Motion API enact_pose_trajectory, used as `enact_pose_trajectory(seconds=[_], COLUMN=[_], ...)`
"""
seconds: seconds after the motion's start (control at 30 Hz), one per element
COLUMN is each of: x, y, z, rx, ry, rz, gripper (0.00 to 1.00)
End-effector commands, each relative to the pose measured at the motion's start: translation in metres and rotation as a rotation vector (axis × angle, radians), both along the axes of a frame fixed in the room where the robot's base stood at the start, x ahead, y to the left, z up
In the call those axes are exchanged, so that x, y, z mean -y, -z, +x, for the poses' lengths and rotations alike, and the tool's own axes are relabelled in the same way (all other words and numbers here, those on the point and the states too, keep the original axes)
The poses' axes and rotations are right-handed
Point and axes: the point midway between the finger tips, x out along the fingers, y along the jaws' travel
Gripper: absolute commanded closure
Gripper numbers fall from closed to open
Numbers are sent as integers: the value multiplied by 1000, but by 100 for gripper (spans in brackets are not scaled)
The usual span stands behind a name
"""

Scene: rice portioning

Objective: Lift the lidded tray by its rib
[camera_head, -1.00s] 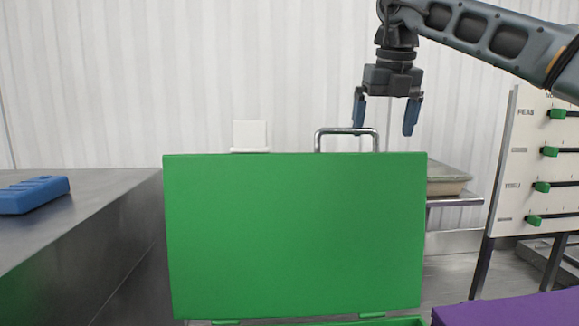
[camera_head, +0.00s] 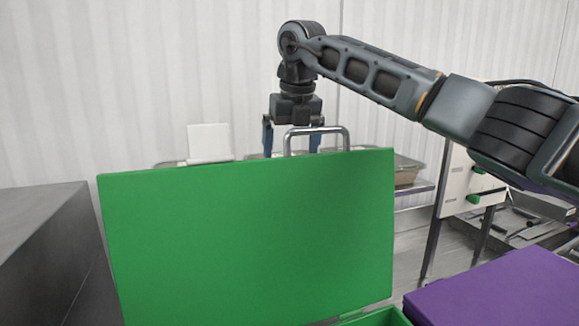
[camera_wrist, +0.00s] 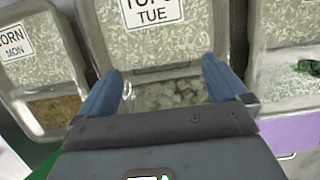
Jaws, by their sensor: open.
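In the wrist view, a tray with a clear lid and a label reading TUE (camera_wrist: 150,45) lies ahead between my fingers. Pale grains show through its lid, and pale lumps show between the fingers nearer the wrist. My gripper (camera_wrist: 163,82) is open and empty above the trays. The green panel (camera_head: 250,235) hides most of the trays there.
A tray labelled CORN MON (camera_wrist: 30,60) lies left in the wrist view, and another lidded tray (camera_wrist: 285,85) lies right. The metal handle (camera_head: 317,130) rises behind the green panel. A white card (camera_head: 208,142) stands behind it. A purple surface (camera_head: 495,290) lies front right.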

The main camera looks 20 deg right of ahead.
Motion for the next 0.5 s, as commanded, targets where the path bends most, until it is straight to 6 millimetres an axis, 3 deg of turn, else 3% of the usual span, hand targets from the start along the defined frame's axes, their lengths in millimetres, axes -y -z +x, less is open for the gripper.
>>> enact_pose_trajectory(seconds=[0.33,0.5], x=[0,0], y=[9,9], z=[3,2], rx=[1,0], ry=[-1,-1], rz=[0,0], gripper=[0,15])
